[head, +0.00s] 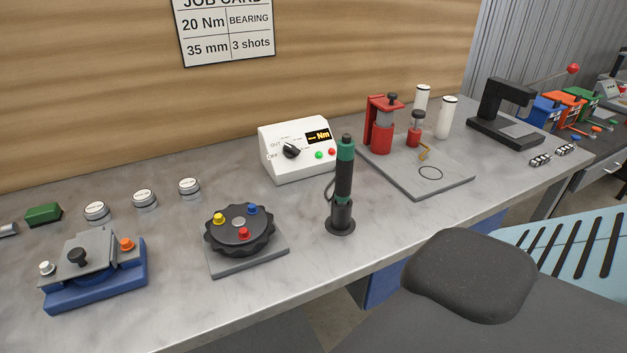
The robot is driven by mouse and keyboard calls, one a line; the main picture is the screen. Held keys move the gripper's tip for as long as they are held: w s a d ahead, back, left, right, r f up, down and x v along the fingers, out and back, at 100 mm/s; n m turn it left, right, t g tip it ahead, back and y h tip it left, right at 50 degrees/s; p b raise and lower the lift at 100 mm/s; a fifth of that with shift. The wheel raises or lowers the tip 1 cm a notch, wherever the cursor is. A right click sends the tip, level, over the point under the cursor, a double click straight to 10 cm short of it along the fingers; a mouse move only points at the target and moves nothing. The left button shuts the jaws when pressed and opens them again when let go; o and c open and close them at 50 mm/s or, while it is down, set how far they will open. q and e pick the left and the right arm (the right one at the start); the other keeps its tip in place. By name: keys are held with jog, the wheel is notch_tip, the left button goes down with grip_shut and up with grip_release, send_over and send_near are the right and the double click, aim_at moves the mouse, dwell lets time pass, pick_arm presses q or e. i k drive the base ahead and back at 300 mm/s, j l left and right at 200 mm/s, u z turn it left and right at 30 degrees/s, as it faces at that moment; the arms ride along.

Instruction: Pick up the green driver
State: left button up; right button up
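A driver with a green top and black body (345,152) stands upright on the grey workbench (313,265), near its front edge and right of the middle in the head view. Its lower end sits in a round dark stand (340,226). A cable loops at its left side. Neither my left gripper nor my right gripper shows in the head view.
A white control box (290,170) stands behind the driver. A black rotary fixture with coloured knobs (238,230) is at its left. A grey plate with red presses (420,180) is at its right. A dark rounded block (470,275) fills the front right.

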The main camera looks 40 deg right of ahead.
aim_at(345, 158)
jog(key=i+j+z, duration=0.2)
jog(key=j+z, duration=0.1)
jog(key=z, duration=0.95)
